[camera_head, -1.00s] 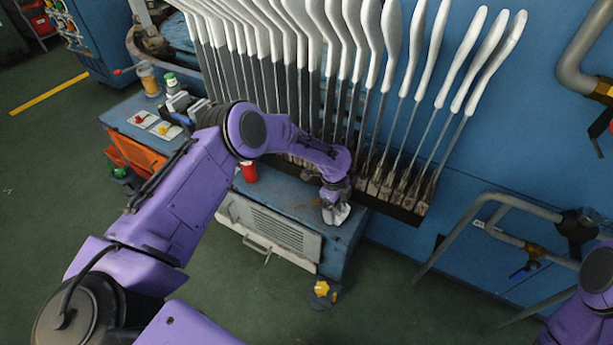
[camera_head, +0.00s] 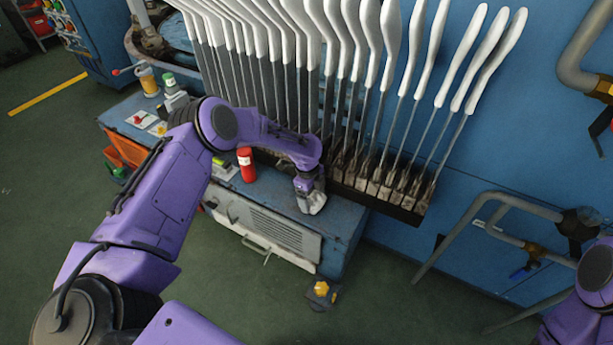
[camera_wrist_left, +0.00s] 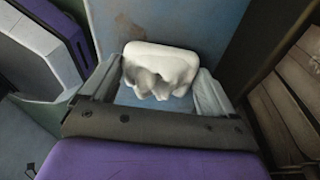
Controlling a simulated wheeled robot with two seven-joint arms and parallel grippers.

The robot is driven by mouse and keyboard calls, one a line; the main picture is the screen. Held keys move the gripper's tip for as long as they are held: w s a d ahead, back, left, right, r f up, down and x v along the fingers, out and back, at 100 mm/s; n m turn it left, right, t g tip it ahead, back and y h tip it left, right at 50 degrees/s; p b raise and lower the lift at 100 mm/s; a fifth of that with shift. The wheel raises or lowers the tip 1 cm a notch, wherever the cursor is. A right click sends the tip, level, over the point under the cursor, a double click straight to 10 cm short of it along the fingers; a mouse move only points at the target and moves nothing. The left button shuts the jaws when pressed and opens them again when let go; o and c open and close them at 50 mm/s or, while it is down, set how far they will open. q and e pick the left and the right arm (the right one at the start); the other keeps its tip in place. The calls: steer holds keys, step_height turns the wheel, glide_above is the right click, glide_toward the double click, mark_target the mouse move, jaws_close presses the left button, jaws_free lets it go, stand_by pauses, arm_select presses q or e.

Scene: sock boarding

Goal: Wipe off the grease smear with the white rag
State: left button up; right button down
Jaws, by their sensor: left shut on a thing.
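My left gripper (camera_head: 312,205) is low over the right end of the blue workbench top (camera_head: 345,222). It is shut on the white rag, which shows bunched between the fingers in the left wrist view (camera_wrist_left: 160,62). In the head view the gripper mostly hides the rag. A brownish mark (camera_wrist_left: 128,28) lies on the blue surface just beyond the rag in the left wrist view; I cannot tell whether it is the grease smear or rust. Whether the rag touches the surface is unclear. My right gripper is out of view.
A rack of white-tipped sock boards (camera_head: 385,110) stands close behind the bench. A red can (camera_head: 246,165) stands left of my gripper, and bottles (camera_head: 149,82) stand at the bench's far left. Pipes (camera_head: 505,205) run along the blue machine at right.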

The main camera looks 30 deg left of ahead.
arm_select(q)
steer(key=shift+a, duration=1.25)
step_height(320, 180, up, 4)
steer(key=shift+f+p, duration=0.2)
steer(key=shift+p, duration=0.9)
steer(key=shift+d+r+p, duration=0.1)
steer(key=shift+r+p, duration=1.75)
steer(key=shift+r, duration=0.45)
